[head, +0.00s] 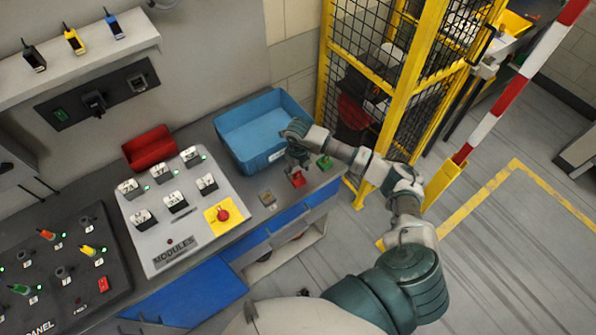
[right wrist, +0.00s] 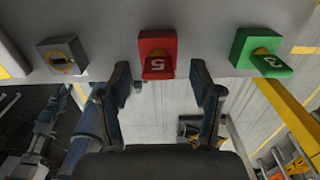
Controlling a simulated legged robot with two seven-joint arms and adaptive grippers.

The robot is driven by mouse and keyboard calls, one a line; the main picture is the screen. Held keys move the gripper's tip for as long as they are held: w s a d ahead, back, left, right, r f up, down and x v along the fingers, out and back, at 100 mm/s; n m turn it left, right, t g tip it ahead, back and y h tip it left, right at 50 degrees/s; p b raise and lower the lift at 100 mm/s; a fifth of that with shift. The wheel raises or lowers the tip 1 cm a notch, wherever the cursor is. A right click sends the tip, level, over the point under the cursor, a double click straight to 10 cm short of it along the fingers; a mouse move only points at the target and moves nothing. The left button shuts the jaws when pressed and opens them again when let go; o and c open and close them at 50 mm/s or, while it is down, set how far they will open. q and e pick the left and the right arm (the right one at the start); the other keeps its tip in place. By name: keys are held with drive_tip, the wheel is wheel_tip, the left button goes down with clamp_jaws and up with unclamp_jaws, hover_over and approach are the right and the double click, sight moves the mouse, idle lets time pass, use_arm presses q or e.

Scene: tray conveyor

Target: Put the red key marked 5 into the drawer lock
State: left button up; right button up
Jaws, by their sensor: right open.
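The red key marked 5 (right wrist: 158,66) sticks out of a red block (right wrist: 157,42) on the counter's edge; the red piece also shows in the head view (head: 298,181). My right gripper (right wrist: 161,80) is open, its fingers on either side of the key with gaps, not holding it. In the head view the right gripper (head: 297,158) hangs just above the red block. A grey block with a yellow round face (right wrist: 62,57), which looks like the drawer lock, sits left of the red block; it shows in the head view too (head: 267,198). My left gripper is out of view.
A green key (right wrist: 266,62) in a green block stands right of the red one. A blue bin (head: 236,128) is behind my gripper, close by. The modules panel (head: 150,237) lies left. Blue drawer fronts (head: 287,219) are below the counter. A yellow-framed cage (head: 408,92) stands right.

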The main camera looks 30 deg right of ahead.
sight(298, 172)
drive_tip(key=shift+a+f, duration=0.1)
drive_tip(key=shift+f, duration=0.8)
clamp_jaws()
drive_tip(key=shift+r, duration=0.1)
drive_tip(key=shift+r+p, duration=1.25)
drive_tip(key=shift+r, duration=0.5)
drive_tip(key=shift+r+p, duration=1.3)
drive_tip(key=shift+r, duration=0.75)
